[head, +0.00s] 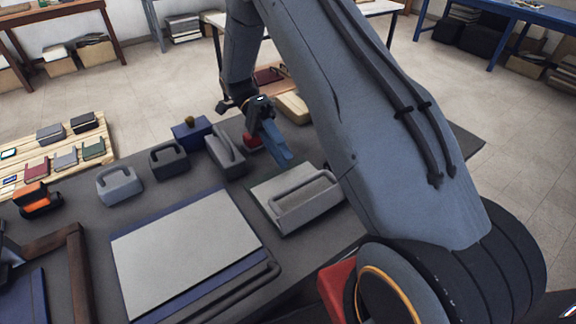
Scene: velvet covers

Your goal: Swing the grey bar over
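A flat pale grey board (185,250) with a dark blue edge lies on the dark table. A dark grey bar (222,294) lies low along its near right edge. A second, lighter grey bar (305,198) forms a long looped frame on a pale block to the right of the board. I cannot tell which bar the task names. My gripper (280,157) is above the table's far side, behind the pale block and apart from both bars. Its blue fingers overlap from this angle, so their gap is hidden. Nothing shows held in it.
Grey handled blocks (119,186) and a blue box (192,131) stand along the table's far side. An orange-and-black tool (38,201) and a brown wooden frame (76,262) are at the left. A pallet with small books (66,158) stands beyond. My arm covers the table's right part.

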